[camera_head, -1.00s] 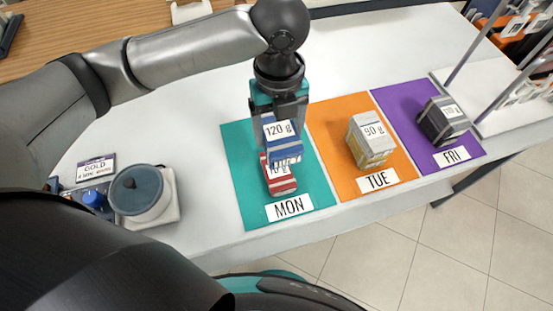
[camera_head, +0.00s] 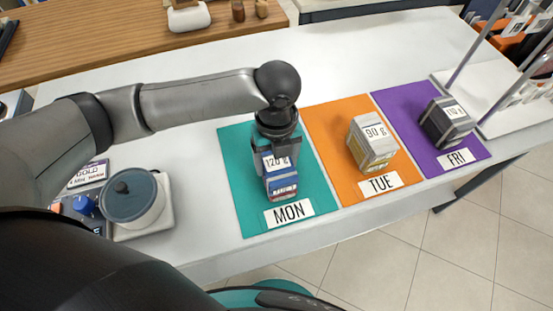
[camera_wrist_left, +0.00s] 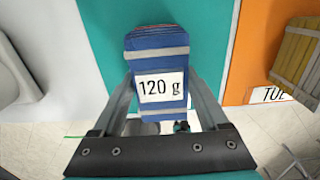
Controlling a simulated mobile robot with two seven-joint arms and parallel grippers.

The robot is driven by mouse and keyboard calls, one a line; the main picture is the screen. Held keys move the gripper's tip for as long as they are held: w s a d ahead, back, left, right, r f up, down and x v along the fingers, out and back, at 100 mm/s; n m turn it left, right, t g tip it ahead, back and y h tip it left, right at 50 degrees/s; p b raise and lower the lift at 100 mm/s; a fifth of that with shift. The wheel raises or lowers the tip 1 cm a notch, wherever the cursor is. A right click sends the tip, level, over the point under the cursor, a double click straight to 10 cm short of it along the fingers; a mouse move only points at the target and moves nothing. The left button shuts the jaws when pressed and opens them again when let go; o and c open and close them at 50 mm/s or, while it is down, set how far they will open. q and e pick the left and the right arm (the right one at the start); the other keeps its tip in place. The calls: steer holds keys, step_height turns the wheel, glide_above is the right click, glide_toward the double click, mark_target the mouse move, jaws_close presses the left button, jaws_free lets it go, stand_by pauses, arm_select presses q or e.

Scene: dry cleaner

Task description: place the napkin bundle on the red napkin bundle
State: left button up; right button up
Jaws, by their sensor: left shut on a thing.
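The blue napkin bundle with grey bands and a "120 g" label (camera_head: 281,179) is between the fingers of my left gripper (camera_head: 277,168), which is shut on it. It also shows large in the left wrist view (camera_wrist_left: 158,55). The red napkin bundle (camera_head: 284,194) is directly beneath it on the teal MON mat (camera_head: 239,190), mostly hidden. Only its red and white front edge shows in the head view. The two bundles look stacked, with no clear gap between them. My right gripper is not in view.
The orange TUE mat (camera_head: 336,165) holds a tan-grey "90 g" bundle (camera_head: 373,148). The purple FRI mat (camera_head: 402,110) holds a dark bundle (camera_head: 446,123). A lidded round pot (camera_head: 135,203) stands at left. The white table behind the mats is clear.

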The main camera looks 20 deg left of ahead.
arm_select(q)
steer(key=o, duration=1.3)
steer(key=shift+f, duration=0.1)
steer(key=shift+o, duration=0.2)
step_height(320, 180, up, 12)
steer(key=p, duration=0.3)
